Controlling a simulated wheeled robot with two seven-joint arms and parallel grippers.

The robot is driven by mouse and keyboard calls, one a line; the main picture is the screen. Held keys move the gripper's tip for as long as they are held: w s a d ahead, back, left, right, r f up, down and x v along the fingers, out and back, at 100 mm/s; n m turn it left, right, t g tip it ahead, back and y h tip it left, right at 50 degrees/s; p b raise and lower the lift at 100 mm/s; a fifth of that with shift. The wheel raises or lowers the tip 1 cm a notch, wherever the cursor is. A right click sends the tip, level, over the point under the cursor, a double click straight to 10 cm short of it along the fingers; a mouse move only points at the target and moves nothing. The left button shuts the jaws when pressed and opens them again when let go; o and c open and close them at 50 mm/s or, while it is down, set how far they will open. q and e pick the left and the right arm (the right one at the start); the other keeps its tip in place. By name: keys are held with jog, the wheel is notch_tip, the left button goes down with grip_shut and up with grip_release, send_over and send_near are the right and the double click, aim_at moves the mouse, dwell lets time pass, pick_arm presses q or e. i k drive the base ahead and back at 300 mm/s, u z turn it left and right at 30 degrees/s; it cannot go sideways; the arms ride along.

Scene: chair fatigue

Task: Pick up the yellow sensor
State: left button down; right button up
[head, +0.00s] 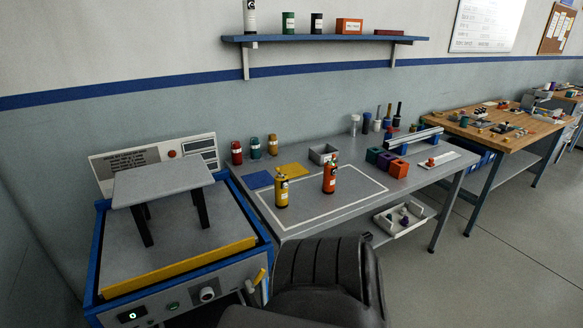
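The yellow sensor (281,192) is an upright yellow cylinder with a dark top and a pale label. It stands on the grey bench (310,218), inside a white outlined rectangle near its left side. An orange-red cylinder (329,179) of like shape stands upright to its right, apart from it. Neither of my grippers shows in the head view.
A black ribbed chair (330,275) stands in front of the bench. A blue-framed machine (180,251) with a grey stool-like piece (163,183) is at left.

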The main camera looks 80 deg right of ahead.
aim_at(282, 193)
jog(key=z, duration=0.75)
jog(key=i, duration=0.8)
jog(key=z, duration=1)
